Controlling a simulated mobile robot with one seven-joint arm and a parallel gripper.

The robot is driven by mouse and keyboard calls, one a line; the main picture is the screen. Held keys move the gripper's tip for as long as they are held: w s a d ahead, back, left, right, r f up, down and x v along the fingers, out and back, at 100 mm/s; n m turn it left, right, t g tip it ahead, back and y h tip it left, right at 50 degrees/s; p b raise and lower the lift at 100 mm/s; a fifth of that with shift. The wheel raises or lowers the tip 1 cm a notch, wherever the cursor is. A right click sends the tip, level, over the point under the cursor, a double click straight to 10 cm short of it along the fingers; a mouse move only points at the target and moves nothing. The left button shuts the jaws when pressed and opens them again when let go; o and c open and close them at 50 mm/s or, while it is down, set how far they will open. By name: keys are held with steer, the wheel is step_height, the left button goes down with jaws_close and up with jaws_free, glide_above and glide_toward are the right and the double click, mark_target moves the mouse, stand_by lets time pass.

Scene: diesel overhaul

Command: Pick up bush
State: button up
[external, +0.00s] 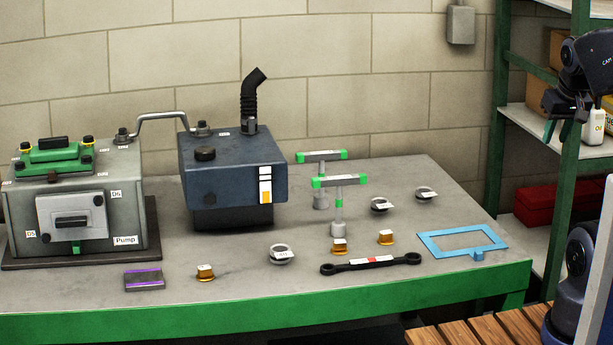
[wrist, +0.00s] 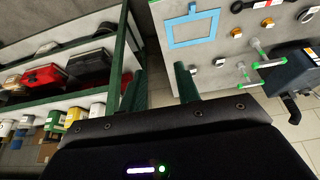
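The small brass flanged pieces, which look like bushes, stand on the workbench with tags too small to read: one at front left (external: 205,273), one in the middle (external: 339,248) and one to its right (external: 386,238). Two brass pieces show at the top right of the wrist view, one nearer the blue frame (wrist: 237,32) and one farther right (wrist: 267,23). My gripper (external: 558,131) is raised at the upper right, in front of the shelving and well away from them. In the wrist view its green fingers (wrist: 161,85) are apart with nothing between them.
Several grey round parts (external: 281,255), a black link bar (external: 371,263) and a blue frame (external: 432,246) lie on the bench. Two green-topped T-handles (external: 338,205) stand upright nearby. A dark blue tank (external: 230,165) and a pump (external: 80,210) stand behind and left. Green shelving (external: 494,130) is at right.

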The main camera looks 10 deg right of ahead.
steer(key=w+a+r+n+g, duration=0.25)
steer(key=w+a+n, duration=0.25)
steer(key=w+a, duration=0.7)
steer(key=w+a+f+n, duration=0.2)
steer(key=w+a+n, duration=0.3)
steer(key=w+a, duration=0.6)
steer(key=n+g+h, duration=0.2)
steer(key=n, duration=0.7)
glide_above(277, 245)
steer(key=f, duration=2.6)
steer(key=shift+w+a, duration=0.15)
steer(key=shift+a, duration=0.05)
steer(key=shift+d+f, duration=0.15)
steer(key=shift+f, duration=2.45)
